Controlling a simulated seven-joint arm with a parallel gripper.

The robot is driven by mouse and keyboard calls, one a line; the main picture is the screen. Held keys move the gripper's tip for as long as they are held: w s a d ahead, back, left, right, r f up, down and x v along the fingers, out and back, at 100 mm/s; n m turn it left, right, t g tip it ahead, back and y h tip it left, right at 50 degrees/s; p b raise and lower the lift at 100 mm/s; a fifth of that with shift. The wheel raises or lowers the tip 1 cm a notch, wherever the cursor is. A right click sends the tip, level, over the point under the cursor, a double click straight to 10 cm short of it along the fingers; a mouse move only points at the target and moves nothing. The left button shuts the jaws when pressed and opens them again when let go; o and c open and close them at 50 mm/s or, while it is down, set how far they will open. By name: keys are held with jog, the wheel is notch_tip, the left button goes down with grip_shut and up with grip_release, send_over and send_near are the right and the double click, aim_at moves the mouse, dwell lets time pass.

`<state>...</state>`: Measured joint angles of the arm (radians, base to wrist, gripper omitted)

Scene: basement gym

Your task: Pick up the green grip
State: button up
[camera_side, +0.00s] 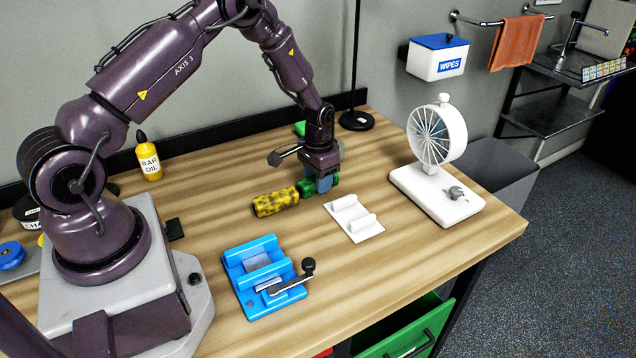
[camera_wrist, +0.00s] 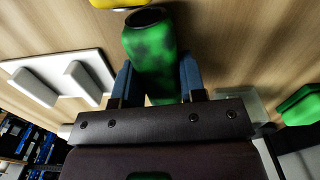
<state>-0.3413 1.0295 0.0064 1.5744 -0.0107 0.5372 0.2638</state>
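The green grip (camera_side: 305,187), a dark-mottled cylinder, lies on the bench under my gripper (camera_side: 324,184), at the right end of the yellow mottled grip (camera_side: 275,204). In the wrist view the green grip (camera_wrist: 150,50) lies between the two blue fingers of my gripper (camera_wrist: 158,80), one on each side. The fingers are spread about as wide as the grip; whether they press on it I cannot tell. Part of the grip is hidden by the fingers and the gripper body. The yellow grip's edge (camera_wrist: 118,3) shows at the wrist view's top.
A white cradle (camera_side: 355,220) lies right of the grips, a blue clamp fixture (camera_side: 262,275) with a black-knobbed lever in front. A white wheel device (camera_side: 437,190) stands at right. Another green object (camera_side: 300,128) sits behind my arm. A yellow oil bottle (camera_side: 149,160) stands at back left.

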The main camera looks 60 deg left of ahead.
jog(key=shift+c, duration=1.3)
jog(key=shift+r, duration=0.2)
jog(key=shift+r, duration=0.3)
notch_tip(320, 180, up, 2)
jog(key=shift+r, duration=0.1)
jog(key=s+d+r, duration=0.2)
jog(key=s+r, duration=0.4)
jog(key=r, duration=0.1)
jog(key=s+d+r, duration=0.2)
jog(key=s+r, duration=0.5)
jog(key=r, duration=0.1)
jog(key=shift+d, duration=0.35)
jog(key=shift+s, duration=0.1)
